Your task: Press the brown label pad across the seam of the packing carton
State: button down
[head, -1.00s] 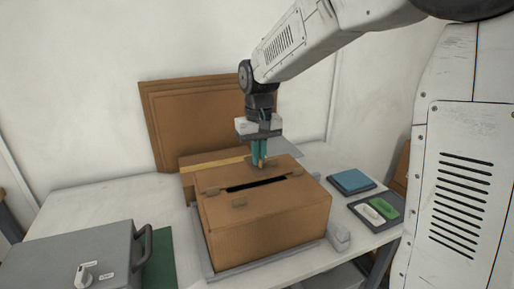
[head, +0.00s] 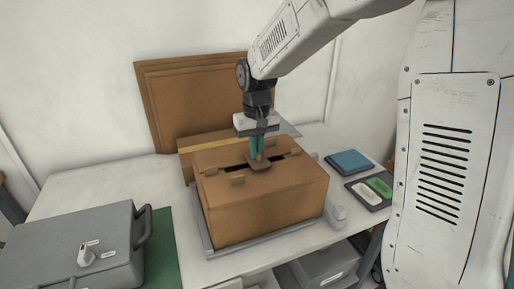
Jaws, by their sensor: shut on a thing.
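The packing carton (head: 265,205) is a brown box in a low grey tray (head: 215,247) on the white table. A dark seam crosses its top, with small brown tabs along both sides. My gripper (head: 257,157) has teal fingers pointing down over the middle of the seam. It is shut on the brown label pad (head: 260,167), which lies across the seam at the carton's top. The pad looks flat on or just above the carton; I cannot tell whether it touches. The fingers hide the middle of the seam.
A grey case (head: 70,245) with a handle stands at the front left on a green mat (head: 160,255). A blue block (head: 349,161) and a dark tray (head: 364,197) with white and green items lie at the right. Cardboard sheets (head: 200,90) lean on the back wall.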

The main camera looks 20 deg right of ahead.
jog(key=shift+f, duration=0.65)
dwell(1.6)
jog(key=c, duration=1.5)
grip_release()
notch_tip(320, 180, up, 8)
jog(key=shift+f, duration=0.1)
jog(key=shift+g, duration=0.4)
jog(key=s, duration=0.1)
jog(key=s+f, duration=0.1)
jog(key=s, duration=0.2)
jog(key=shift+d+f, duration=0.2)
jog(key=shift+f, duration=0.05)
jog(key=s+d+r, duration=0.1)
jog(key=s, duration=0.7)
jog(key=s+d+r+t, duration=0.1)
jog(key=s, duration=0.8)
jog(key=s+d+t, duration=0.1)
jog(key=s, duration=0.8)
jog(key=shift+r, duration=0.4)
